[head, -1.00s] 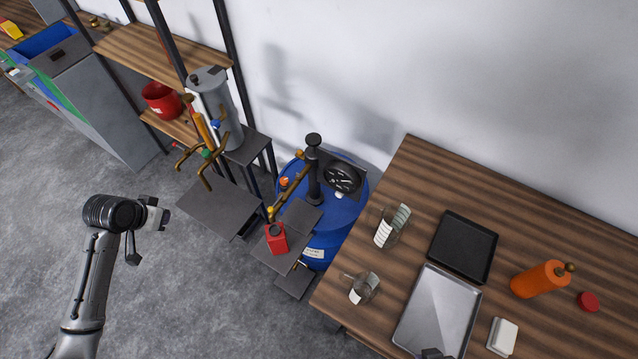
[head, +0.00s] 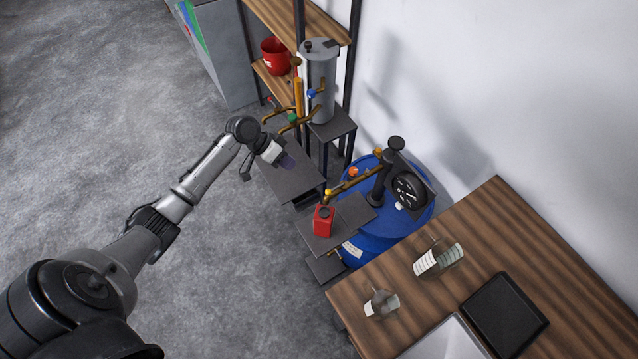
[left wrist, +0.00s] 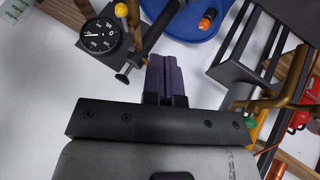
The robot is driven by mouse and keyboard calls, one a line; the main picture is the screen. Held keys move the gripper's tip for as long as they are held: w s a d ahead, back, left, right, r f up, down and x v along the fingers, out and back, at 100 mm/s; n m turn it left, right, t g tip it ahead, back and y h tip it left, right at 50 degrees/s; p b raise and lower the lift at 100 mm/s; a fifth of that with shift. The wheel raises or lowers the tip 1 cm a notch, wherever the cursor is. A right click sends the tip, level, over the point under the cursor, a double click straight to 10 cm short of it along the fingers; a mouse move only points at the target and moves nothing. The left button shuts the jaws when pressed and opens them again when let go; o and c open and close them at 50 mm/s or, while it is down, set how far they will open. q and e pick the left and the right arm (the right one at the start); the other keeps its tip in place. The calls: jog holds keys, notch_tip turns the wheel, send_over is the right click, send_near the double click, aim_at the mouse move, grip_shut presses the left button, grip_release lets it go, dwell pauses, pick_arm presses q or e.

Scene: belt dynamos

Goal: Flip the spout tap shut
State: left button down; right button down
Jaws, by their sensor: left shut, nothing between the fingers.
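A blue drum (head: 380,238) carries a black pump with a brass spout (head: 352,183) that slopes down to the left. A small yellow knob (head: 328,193) sits near the spout's outer end, above a red can (head: 324,222). An orange knob (head: 353,172) shows by the drum top. My left gripper (head: 287,161) is shut and empty, left of the spout and apart from it. In the left wrist view its purple fingers (left wrist: 166,75) are together. That view shows a yellow knob (left wrist: 121,10) by a dial, and an orange cap (left wrist: 207,18) on the blue drum. Which way the tap is turned is unclear.
A grey cylinder (head: 318,85) with brass taps and coloured knobs stands behind my left gripper. Dark stands (head: 290,182) lie below the gripper. A wooden table (head: 500,230) with glass jars (head: 438,258) is at right. Open floor lies at left.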

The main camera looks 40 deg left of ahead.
aim_at(336, 188)
pick_arm(q)
jog(key=shift+d+f, duration=0.1)
pick_arm(e)
jog(key=shift+d+f, duration=0.1)
jog(key=shift+d, duration=0.05)
pick_arm(q)
jog(key=w+d+f+p, duration=0.1)
jog(key=w+d+f, duration=0.2)
jog(key=d+f, duration=0.3)
jog(key=shift+w+d+f, duration=0.15)
jog(key=shift+d+f, duration=0.2)
jog(key=shift+d, duration=1.2)
pick_arm(e)
jog(key=shift+r, duration=0.65)
pick_arm(q)
jog(key=shift+d, duration=0.1)
pick_arm(e)
jog(key=shift+a+r, duration=0.1)
jog(key=shift+a, duration=0.1)
